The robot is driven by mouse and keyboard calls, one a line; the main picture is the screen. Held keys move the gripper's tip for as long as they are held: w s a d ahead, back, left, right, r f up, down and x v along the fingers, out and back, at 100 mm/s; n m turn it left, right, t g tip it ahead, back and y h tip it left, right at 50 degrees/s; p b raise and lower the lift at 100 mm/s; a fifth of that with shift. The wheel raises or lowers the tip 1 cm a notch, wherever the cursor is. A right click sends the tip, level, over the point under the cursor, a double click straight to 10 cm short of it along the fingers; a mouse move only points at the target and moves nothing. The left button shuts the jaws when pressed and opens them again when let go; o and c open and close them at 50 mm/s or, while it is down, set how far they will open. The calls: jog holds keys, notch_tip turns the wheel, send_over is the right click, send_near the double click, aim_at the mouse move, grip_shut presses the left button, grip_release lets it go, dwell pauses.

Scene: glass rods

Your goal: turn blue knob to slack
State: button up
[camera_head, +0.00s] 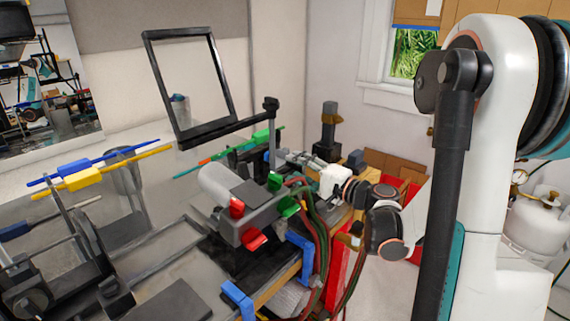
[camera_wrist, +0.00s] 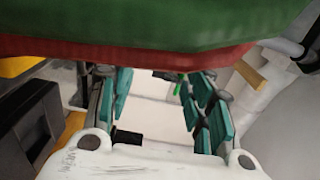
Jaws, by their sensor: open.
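My gripper (camera_head: 303,160) reaches out over the back right of the bench, behind the torch (camera_head: 245,205). In the wrist view my gripper (camera_wrist: 155,92) is open, its teal finger pads apart, with only a pale surface and a small green piece visible between or beyond them. A small blue piece (camera_head: 356,158) stands at the back right of the bench, right of my gripper; I cannot tell whether it is the blue knob. The torch's visible knobs are red (camera_head: 237,207) and green (camera_head: 288,207). No blue knob shows clearly in the wrist view.
Green and red hoses (camera_head: 322,235) run close under my arm; a large green and red band (camera_wrist: 150,30) fills the top of the wrist view. Blue clamps (camera_head: 300,255) grip the bench's front edge. A black-framed screen (camera_head: 188,88) stands behind the torch. A white gas cylinder (camera_head: 535,230) is at right.

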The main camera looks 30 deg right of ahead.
jog(key=shift+v, duration=2.25)
